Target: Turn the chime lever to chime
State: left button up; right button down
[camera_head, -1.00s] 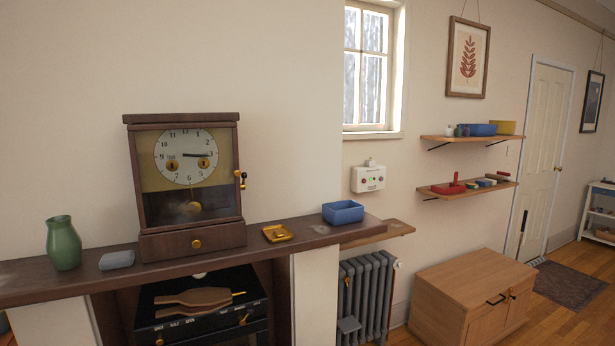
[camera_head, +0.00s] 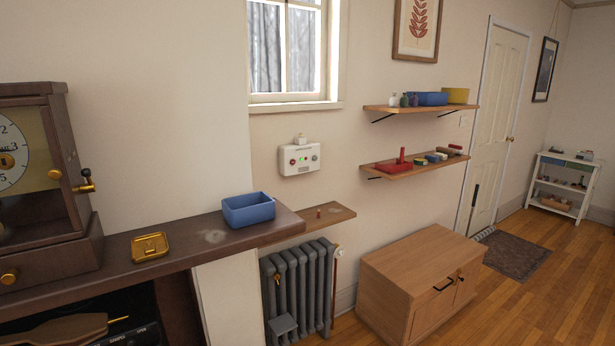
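The wooden mantel clock (camera_head: 60,150) stands at the left edge of the head view, partly cut off, so only the right part of its white dial (camera_head: 14,150) shows. A small brass lever with a dark knob (camera_head: 86,182) sticks out from the clock's right side, which I take to be the chime lever. Any markings beside it are too small to read. The clock's base has a drawer with a brass knob (camera_head: 9,276). Neither of my grippers is in view.
The dark mantel shelf (camera_head: 185,262) holds a brass tray (camera_head: 150,247) and a blue bin (camera_head: 248,209) right of the clock. A grey radiator (camera_head: 298,290) and wooden cabinet (camera_head: 420,280) stand below. Wall shelves (camera_head: 415,166) hang right. Wooden floor is open at far right.

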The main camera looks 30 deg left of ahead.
aim_at(90, 187)
jog(key=i, duration=3.3)
jog(key=u, duration=3.3)
